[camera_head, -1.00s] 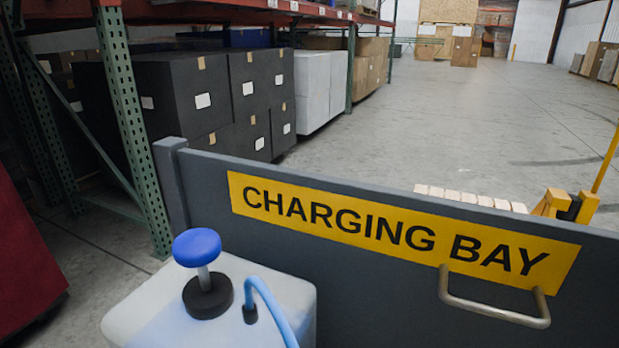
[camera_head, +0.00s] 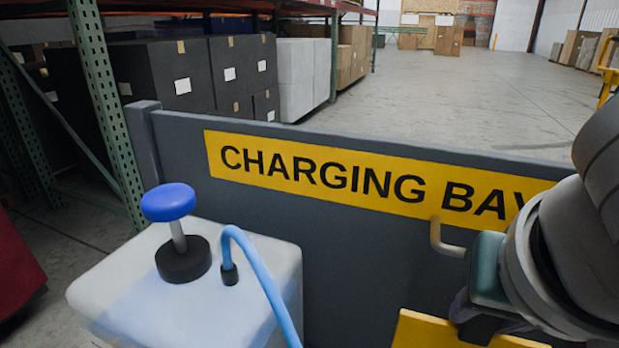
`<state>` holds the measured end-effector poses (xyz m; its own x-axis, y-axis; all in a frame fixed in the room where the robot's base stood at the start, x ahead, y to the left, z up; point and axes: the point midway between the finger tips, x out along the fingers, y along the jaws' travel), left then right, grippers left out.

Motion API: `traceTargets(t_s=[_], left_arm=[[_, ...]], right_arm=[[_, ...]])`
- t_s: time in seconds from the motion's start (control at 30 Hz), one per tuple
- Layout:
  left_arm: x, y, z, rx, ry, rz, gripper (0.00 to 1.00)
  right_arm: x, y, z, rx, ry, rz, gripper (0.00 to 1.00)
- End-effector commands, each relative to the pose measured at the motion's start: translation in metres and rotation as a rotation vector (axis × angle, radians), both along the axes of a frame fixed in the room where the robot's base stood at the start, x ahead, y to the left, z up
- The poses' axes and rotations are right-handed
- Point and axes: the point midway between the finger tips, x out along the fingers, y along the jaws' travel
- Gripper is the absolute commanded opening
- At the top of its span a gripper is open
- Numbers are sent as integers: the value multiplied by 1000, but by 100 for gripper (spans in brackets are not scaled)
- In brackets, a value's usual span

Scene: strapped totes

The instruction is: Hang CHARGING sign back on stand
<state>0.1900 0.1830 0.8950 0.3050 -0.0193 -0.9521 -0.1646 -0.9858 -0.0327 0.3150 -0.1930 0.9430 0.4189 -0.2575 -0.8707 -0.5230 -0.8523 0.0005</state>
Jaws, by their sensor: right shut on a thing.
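A grey panel (camera_head: 360,262) bears a yellow CHARGING BAY strip (camera_head: 320,176) along its upper part. A metal bar hook (camera_head: 437,240) sticks out below the strip, its right part hidden behind my right arm. My right gripper (camera_head: 470,316) is at the lower right, in front of the panel and below the hook. It is shut on a plain yellow plate, the sign (camera_head: 440,335), of which only the top edge shows; any lettering is out of view. The sign is below the hook and apart from it in the picture. My left gripper is not in view.
A whitish jug (camera_head: 240,265) with a blue pump knob (camera_head: 168,203) and a blue hose (camera_head: 262,277) stands left of the sign, close to the panel. Behind the panel are a green rack post (camera_head: 103,110), dark boxes (camera_head: 160,75) and open floor (camera_head: 450,100).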

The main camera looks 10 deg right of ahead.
Motion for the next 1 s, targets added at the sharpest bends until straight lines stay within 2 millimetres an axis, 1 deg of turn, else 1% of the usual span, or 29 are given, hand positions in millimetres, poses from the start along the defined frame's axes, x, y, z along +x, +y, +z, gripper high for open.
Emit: traceTargets(t_s=[0.03,0.37,0.5,0.7,1.0], left_arm=[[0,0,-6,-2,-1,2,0],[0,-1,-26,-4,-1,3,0],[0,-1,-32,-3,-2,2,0],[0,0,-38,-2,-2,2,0],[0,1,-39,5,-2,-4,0]], right_arm=[[5,-3,-2,-1,-5,-2,0],[30,-18,-2,0,-5,-3,0],[29,-18,-14,3,1,-1,0],[29,-17,-25,1,-1,0,0],[29,-18,-29,1,-2,0,0]])
